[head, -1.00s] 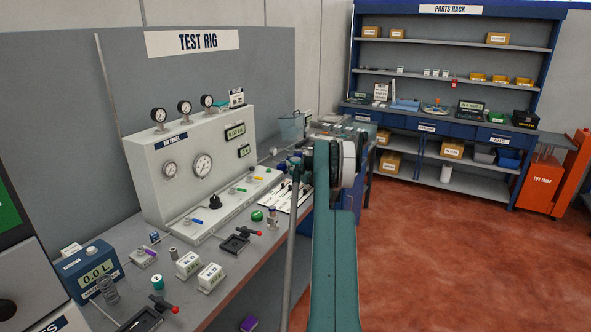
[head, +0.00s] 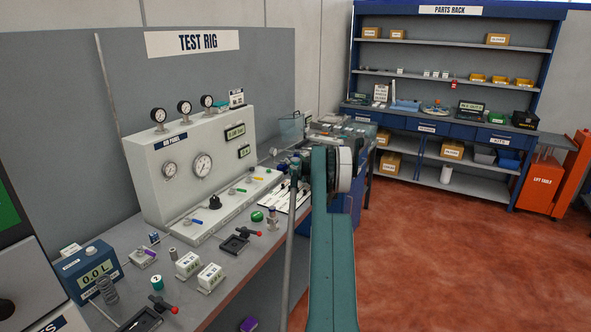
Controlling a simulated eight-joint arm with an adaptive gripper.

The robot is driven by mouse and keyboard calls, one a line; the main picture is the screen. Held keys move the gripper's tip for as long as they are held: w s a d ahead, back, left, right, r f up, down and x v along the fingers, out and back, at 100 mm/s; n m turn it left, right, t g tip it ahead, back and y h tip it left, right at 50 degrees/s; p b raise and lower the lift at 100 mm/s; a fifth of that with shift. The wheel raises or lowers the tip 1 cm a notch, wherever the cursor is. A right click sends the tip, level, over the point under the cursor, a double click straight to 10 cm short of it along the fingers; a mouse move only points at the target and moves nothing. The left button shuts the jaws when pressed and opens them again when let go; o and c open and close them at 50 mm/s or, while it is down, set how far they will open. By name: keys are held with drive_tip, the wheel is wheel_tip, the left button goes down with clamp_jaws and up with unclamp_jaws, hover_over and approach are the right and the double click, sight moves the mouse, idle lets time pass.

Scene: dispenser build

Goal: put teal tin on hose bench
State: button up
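A small teal cylinder with a pale, marked top (head: 157,283) stands upright near the front of the test rig bench (head: 243,287). It is the only clearly teal small container I can make out, and I cannot tell whether it is the teal tin. No sign naming a hose bench is readable. A further bench with small items (head: 342,130) stands beyond the test rig, partly hidden by my arm. My gripper is not visible; my own teal arm link covers the area around it, so what it holds cannot be seen.
The white air panel (head: 205,165) with gauges backs the test rig bench. Clamps, white boxes and a blue readout box (head: 88,272) crowd its front. The parts rack (head: 447,128) and an orange cart (head: 545,185) stand at the back right. The red floor is clear.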

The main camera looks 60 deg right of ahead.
drive_tip(key=c, duration=0.7)
drive_tip(key=shift+o, duration=0.2)
drive_tip(key=shift+r+p, duration=0.7)
drive_tip(key=shift+r, duration=4.3)
